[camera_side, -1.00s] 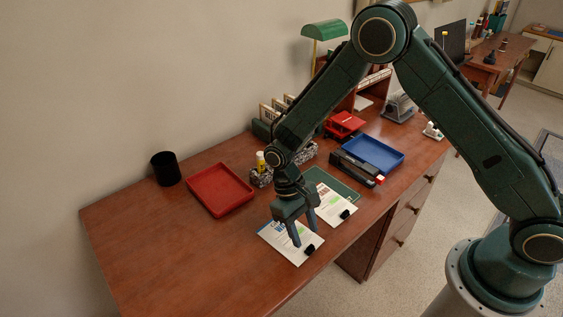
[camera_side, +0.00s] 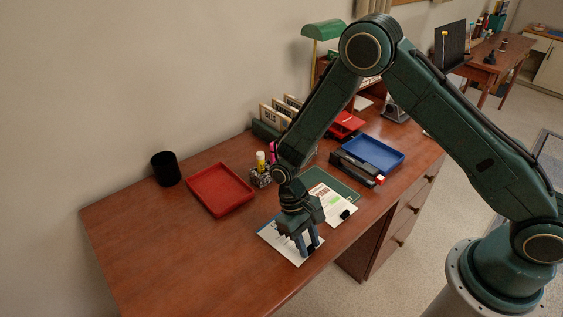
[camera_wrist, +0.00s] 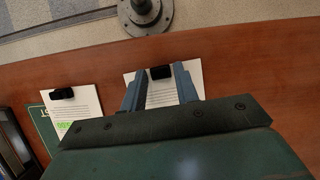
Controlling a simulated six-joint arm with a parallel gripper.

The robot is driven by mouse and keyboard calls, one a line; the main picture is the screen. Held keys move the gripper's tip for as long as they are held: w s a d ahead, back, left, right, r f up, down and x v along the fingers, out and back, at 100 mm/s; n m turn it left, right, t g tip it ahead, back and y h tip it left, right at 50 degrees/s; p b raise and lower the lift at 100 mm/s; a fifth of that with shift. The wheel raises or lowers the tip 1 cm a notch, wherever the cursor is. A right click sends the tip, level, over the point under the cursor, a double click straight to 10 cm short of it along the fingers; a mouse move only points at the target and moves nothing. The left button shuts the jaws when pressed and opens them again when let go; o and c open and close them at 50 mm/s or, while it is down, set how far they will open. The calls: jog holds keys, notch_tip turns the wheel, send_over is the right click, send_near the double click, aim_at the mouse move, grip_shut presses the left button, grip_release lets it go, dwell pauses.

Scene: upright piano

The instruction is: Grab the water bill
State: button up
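Two white printed sheets with black clips lie near the desk's front edge. The nearer sheet (camera_side: 275,236) lies under my gripper (camera_side: 310,248); part of a blue heading showed earlier. The other sheet (camera_side: 341,207) has a red heading and a green mark and lies to the right, partly on a green mat. I cannot read which is the water bill. In the wrist view, my open gripper (camera_wrist: 159,68) has a finger on each side of the near sheet's black clip (camera_wrist: 160,72). Whether the fingers touch it, I cannot tell. The red-headed sheet's clip (camera_wrist: 62,93) is at left.
A red tray (camera_side: 220,190), a black cup (camera_side: 165,168) and a pen holder (camera_side: 260,178) stand behind my gripper. A black stapler (camera_side: 355,168) and blue tray (camera_side: 368,153) are to the right. The desk's left front (camera_side: 190,260) is clear.

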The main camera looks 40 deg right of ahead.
grip_shut()
jog(key=shift+r, duration=0.15)
notch_tip(320, 180, up, 20)
dwell(0.8)
dwell(0.4)
